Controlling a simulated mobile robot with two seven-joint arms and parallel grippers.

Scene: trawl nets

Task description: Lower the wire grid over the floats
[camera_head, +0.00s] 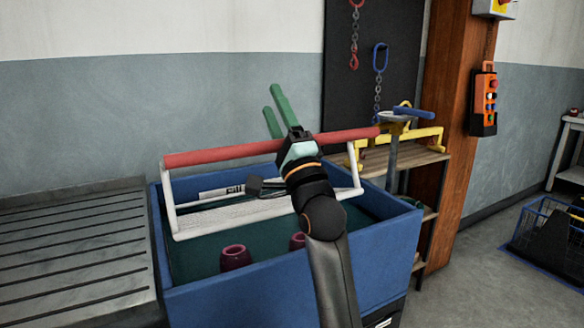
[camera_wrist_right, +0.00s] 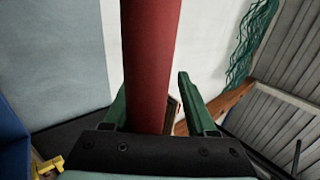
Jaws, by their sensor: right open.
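The wire grid is a pale mesh (camera_head: 225,216) with white side arms and a red handle bar (camera_head: 215,154) across the top. It stands above the floor of the blue tub (camera_head: 275,300), the bar higher than the rim. Two maroon floats show in the tub, one at the front (camera_head: 235,257) and one partly behind my right arm (camera_head: 297,241). My right gripper (camera_head: 272,100) is at the bar, its green fingers pointing up and away. In the right wrist view the red bar (camera_wrist_right: 150,50) runs between the open fingers. My left gripper is out of view.
A slatted grey bench (camera_head: 75,245) stands against the tub's left side. A wooden shelf (camera_head: 405,160) with yellow and blue fittings stands behind right, beside an orange post (camera_head: 445,90). Chains hang from a black board. A blue wire basket (camera_head: 548,232) is on the floor at right.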

